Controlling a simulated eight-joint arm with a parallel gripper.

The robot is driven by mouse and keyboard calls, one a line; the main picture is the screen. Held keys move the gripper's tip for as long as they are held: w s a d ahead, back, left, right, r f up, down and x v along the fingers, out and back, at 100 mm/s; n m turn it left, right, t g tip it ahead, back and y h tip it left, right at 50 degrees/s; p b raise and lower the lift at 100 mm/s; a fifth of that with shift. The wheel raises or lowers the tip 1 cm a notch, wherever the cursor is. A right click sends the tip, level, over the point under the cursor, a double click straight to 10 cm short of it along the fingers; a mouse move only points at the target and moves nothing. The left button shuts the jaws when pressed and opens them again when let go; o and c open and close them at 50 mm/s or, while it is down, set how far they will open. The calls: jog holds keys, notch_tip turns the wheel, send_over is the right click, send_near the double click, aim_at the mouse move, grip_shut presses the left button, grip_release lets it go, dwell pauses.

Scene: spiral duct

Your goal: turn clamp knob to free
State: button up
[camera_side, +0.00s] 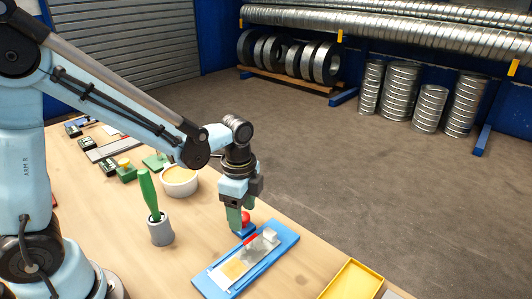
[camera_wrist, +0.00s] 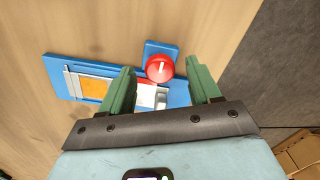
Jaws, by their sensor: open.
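The clamp knob (camera_wrist: 160,68) is red and round with a white line on its top. It sits on a blue block at one side of a blue base plate (camera_wrist: 58,72). In the side view the red knob (camera_side: 246,217) is partly hidden behind my gripper's green fingers. My gripper (camera_wrist: 165,82) is open, its fingers pointing down, one to each side of the knob in the wrist view. I cannot tell whether the fingers touch it. A metal strip with an orange patch (camera_wrist: 92,88) lies on the base plate, with a pale block (camera_side: 270,235) at its end.
A grey cup with a green-handled brush (camera_side: 161,233) and a white bowl of yellowish stuff (camera_side: 180,182) stand left of the plate. A yellow tray (camera_side: 353,281) is at the front right. The table edge runs close to the right of the plate.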

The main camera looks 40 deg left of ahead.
jog(key=shift+f, duration=0.25)
jog(key=shift+c, duration=0.3)
jog(key=c, duration=1)
